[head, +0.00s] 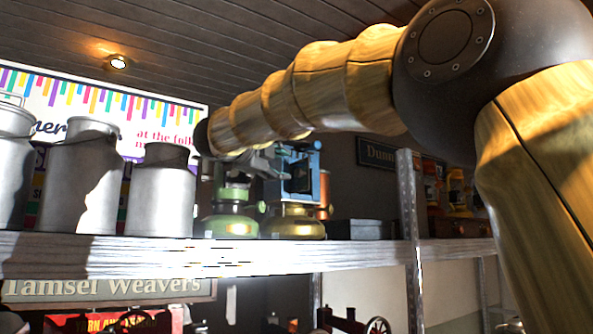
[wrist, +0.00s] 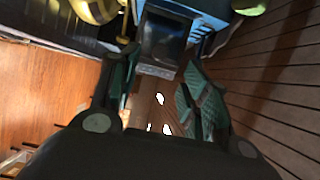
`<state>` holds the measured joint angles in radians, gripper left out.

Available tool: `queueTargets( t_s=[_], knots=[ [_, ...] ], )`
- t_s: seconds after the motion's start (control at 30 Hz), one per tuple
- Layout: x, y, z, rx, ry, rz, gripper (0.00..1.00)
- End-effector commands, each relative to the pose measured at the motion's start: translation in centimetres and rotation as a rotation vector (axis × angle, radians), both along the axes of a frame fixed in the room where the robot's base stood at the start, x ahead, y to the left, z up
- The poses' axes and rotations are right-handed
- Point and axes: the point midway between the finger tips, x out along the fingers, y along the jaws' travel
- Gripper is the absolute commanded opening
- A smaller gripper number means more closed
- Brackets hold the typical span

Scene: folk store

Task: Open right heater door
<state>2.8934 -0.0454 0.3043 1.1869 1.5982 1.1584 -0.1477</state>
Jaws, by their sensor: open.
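The right heater (head: 304,185) stands on the shelf, with a blue upper body, a dark front and a brass base. In the wrist view its blue body (wrist: 205,40) is at the top. A dark panel (wrist: 163,38), seemingly its door, lies just beyond my fingertips. I cannot tell whether the door is ajar. My gripper (head: 280,160) is at the heater's upper front left. In the wrist view my gripper (wrist: 160,90) has its two green-padded fingers apart, with nothing held between them. Contact with the door cannot be made out.
A green heater (head: 231,215) stands close on the left, partly behind my gripper. Several metal milk cans (head: 160,198) stand further left on the shelf (head: 200,254). A dark box (head: 360,229) and a metal upright (head: 410,220) are to the right.

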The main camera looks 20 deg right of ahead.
Motion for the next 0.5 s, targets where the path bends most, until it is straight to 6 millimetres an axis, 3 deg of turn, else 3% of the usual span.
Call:
queueTargets(
  t_s=[0.5],
  knots=[
    [5.2,-5.8,0.2,0.001,-0.001,-0.001,0.46]
  ],
)
